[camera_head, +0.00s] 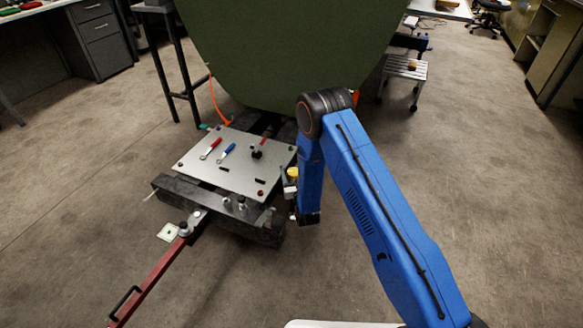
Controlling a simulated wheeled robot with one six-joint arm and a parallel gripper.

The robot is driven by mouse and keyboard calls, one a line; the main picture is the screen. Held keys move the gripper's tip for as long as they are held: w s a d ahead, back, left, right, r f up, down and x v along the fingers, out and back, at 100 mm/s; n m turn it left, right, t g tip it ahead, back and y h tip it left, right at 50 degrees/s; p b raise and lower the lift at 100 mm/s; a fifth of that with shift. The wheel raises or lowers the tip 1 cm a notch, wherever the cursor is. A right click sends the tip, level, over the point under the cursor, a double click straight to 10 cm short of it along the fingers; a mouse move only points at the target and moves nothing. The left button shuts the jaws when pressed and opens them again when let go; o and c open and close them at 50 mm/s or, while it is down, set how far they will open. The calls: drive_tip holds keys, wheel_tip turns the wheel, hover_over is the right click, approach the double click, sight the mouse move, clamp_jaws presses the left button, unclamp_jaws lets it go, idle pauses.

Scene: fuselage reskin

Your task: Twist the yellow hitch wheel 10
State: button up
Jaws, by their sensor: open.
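A small yellow round part (292,172), which looks like the yellow hitch wheel, shows at the right edge of the grey metal plate (215,178), just left of my blue arm. Any number on it is too small to read. My gripper (289,196) is at the end of the arm, close beside and below the yellow part in the picture. It is open, and its fingers are small and partly hidden by the arm. I cannot tell whether they touch the yellow part.
A red-handled tool (211,148) and a blue-handled tool (227,151) lie on the plate. A red tow bar (150,284) reaches toward the lower left. The large green fuselage (285,50) stands behind the plate. A step stool (405,68) is at back right; the right floor is clear.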

drive_tip(key=shift+x, duration=1.3)
drive_tip(key=c, duration=1.1)
drive_tip(key=shift+o, duration=0.2)
